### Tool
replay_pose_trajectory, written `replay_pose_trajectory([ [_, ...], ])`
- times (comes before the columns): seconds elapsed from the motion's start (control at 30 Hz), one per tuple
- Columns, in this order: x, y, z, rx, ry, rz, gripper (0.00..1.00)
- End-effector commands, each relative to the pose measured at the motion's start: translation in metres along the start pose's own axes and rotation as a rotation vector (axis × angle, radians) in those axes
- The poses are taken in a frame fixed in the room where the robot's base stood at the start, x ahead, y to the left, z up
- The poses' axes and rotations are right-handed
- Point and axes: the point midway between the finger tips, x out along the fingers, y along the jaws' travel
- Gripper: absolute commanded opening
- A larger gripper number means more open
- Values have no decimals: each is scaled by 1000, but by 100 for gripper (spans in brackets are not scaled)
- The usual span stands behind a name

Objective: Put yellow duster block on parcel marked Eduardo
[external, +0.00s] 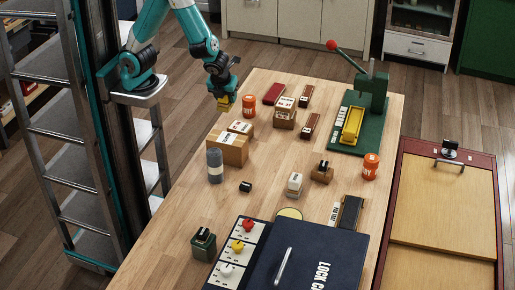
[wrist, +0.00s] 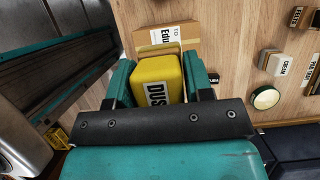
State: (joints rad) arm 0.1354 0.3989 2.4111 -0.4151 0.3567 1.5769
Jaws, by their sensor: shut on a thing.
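My gripper (external: 226,97) is shut on the yellow duster block (wrist: 157,82), whose black-on-white label reads "DUS". In the external view the block (external: 223,103) hangs below the jaws, raised near the table's back left edge. A cardboard parcel (wrist: 181,42) with a white label reading "TO Edu" lies beyond the block in the wrist view, partly hidden by it. In the external view a large cardboard parcel (external: 226,153) sits on the left of the table; its label is too small to read.
An orange tin (external: 249,105) and a grey cylinder (external: 215,165) stand near the parcels. Another small carton (external: 284,118) stands further back. A green press (external: 371,100) is at the back right, and a dark navy case (external: 310,262) is at the front.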

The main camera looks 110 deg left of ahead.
Motion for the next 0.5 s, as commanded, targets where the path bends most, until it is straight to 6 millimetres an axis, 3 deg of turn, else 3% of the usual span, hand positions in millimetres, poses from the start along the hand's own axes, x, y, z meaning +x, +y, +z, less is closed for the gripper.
replay_pose_trajectory([
  [0.1,33,1,-13,4,-1,9,22],
  [0.23,62,1,-25,2,0,7,22],
  [0.5,88,0,-36,0,0,1,22],
])
